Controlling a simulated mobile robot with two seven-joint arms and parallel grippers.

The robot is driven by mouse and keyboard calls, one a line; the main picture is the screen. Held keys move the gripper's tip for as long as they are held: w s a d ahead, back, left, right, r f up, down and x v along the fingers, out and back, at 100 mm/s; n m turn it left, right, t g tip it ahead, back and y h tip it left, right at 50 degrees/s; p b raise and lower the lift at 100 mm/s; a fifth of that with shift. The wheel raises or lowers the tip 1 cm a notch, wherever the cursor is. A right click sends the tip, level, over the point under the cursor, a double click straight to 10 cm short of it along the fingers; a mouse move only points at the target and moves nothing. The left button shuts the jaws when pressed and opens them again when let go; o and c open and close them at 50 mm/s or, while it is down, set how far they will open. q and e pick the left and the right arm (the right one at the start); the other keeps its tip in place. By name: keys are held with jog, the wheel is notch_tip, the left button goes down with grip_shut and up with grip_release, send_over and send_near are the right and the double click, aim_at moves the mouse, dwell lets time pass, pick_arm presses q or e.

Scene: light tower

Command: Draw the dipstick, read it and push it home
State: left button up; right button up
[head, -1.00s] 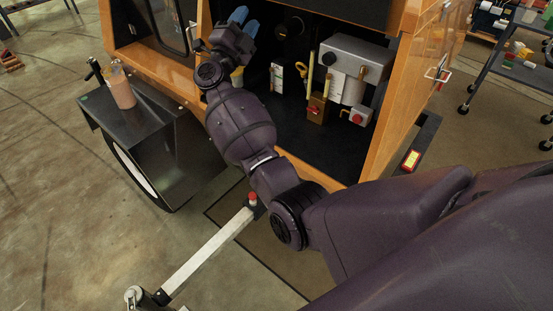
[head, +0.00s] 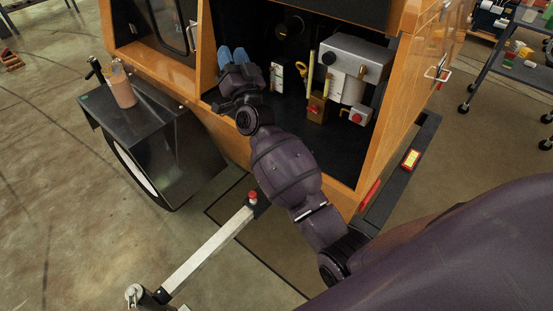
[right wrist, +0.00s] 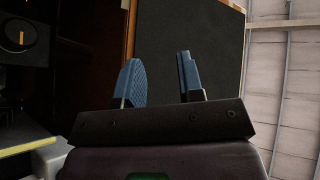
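My right gripper (head: 232,56) is in the left part of the open orange cabinet, its two blue fingers apart with nothing between them. The right wrist view also shows the open, empty fingers (right wrist: 160,80). A yellow looped handle (head: 300,68), which looks like the dipstick's, is to the right of the gripper and apart from it. The part below the loop is too small to make out. My left gripper is in neither view.
The cabinet holds a grey box (head: 357,56), a brown block (head: 317,108), a red button box (head: 360,115) and white labels. An orange post (head: 207,45) stands close left of the gripper. A bottle (head: 123,88) stands on the black fender (head: 150,122).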

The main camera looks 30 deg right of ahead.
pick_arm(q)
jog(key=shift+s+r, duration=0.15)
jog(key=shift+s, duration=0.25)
pick_arm(e)
jog(key=s+d+f+n+g+y, duration=0.2)
jog(key=s+f+n+g, duration=0.4)
jog(key=s+f, duration=1.1)
jog(key=shift+s+d+f+n+g+y, duration=0.2)
jog(key=shift+f+n+g+y, duration=0.25)
jog(key=shift+f+g, duration=1)
jog(key=shift+f+t, duration=0.45)
